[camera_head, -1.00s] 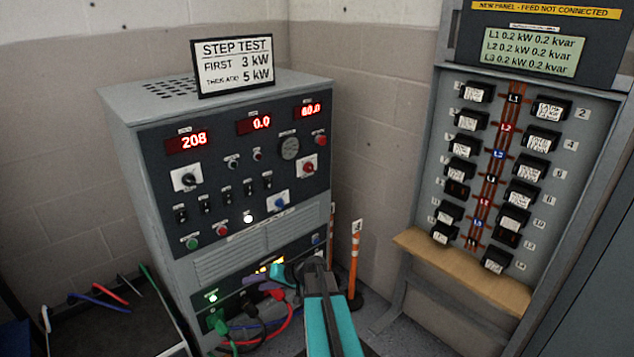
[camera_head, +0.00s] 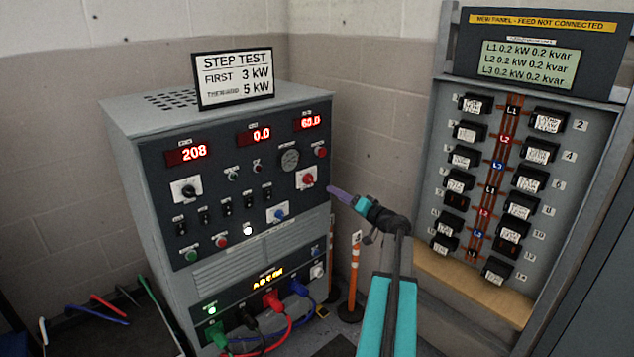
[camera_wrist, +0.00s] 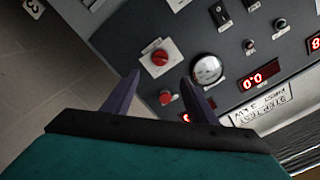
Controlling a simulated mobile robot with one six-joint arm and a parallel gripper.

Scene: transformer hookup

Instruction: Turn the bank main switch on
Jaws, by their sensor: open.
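The grey test cabinet (camera_head: 160,255) has a dark control panel with several switches. A red rotary knob (camera_head: 308,179) on a white plate sits at its right side; it also shows in the wrist view (camera_wrist: 159,58). A black rotary knob (camera_head: 188,190) and a blue one (camera_head: 279,215) sit on other white plates. Their labels are too small to read, so I cannot tell which is the bank main. My gripper (camera_head: 331,190) is open and empty, just right of the red knob. In the wrist view my gripper (camera_wrist: 159,77) has its fingers apart, with the red knob beyond them.
A round gauge (camera_head: 290,160) and a red button (camera_head: 320,151) sit above the red knob. Coloured cables (camera_head: 287,325) hang from the lower panel. Orange-and-white posts (camera_head: 354,275) stand right of the cabinet. A breaker panel (camera_head: 455,225) with a wooden ledge (camera_head: 470,283) stands further right.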

